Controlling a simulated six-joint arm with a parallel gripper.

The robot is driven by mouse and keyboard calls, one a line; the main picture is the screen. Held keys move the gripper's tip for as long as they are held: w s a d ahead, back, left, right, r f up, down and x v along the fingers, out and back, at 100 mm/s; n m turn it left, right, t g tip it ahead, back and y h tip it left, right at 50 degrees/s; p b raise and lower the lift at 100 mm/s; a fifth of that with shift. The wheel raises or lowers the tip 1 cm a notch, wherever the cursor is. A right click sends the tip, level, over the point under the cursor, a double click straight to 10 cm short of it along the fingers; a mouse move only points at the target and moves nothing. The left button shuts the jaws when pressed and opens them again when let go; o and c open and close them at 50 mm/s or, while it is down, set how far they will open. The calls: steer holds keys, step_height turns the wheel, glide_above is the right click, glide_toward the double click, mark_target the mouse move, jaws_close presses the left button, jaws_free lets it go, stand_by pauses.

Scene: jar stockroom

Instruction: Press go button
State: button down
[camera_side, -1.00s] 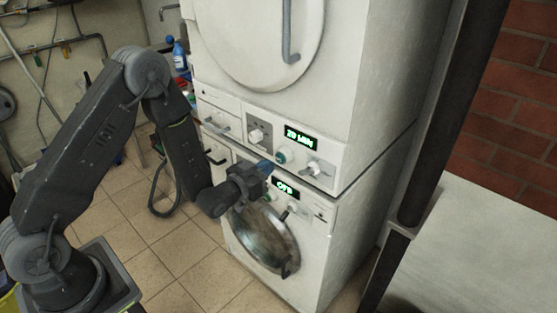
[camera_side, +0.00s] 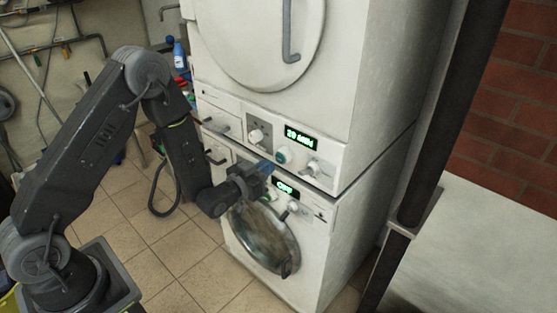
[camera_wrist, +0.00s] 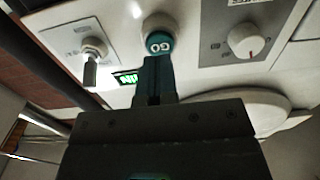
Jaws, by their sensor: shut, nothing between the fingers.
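A teal round GO button (camera_wrist: 158,43) sits on the white control panel, in the upper middle of the wrist view. The lettering looks upside down there. In the side view it is the teal button (camera_side: 284,155) on the upper machine's panel, below the lit display. My gripper (camera_side: 266,167) is shut and empty, its bluish fingers pointing toward the machines from the left. In the wrist view my fingertips (camera_wrist: 154,62) are right beside the GO button's edge and seem to overlap it slightly. I cannot tell whether they touch it.
A lever knob (camera_wrist: 93,47) and a red-marked dial (camera_wrist: 246,41) flank the button. A green lit display (camera_wrist: 127,77) is close by. The lower machine (camera_side: 322,260) has its own knobs, a lit display (camera_side: 285,188) and a round glass door. Tiled floor is clear below.

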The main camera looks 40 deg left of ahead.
steer(key=shift+w, duration=1.5)
stand_by(0.3)
steer(key=s, duration=0.9)
stand_by(0.5)
step_height(320, 180, up, 11)
steer(key=s+g, duration=0.2)
steer(key=g, duration=0.4)
steer(key=s+d+r+g, duration=0.1)
steer(key=s+r+g, duration=0.2)
steer(key=s, duration=0.7)
steer(key=s+d+r+g, duration=0.1)
steer(key=s+r+g, duration=0.2)
steer(key=s, duration=0.7)
step_height(320, 180, up, 2)
steer(key=shift+s+r, duration=0.1)
steer(key=shift+s, duration=0.1)
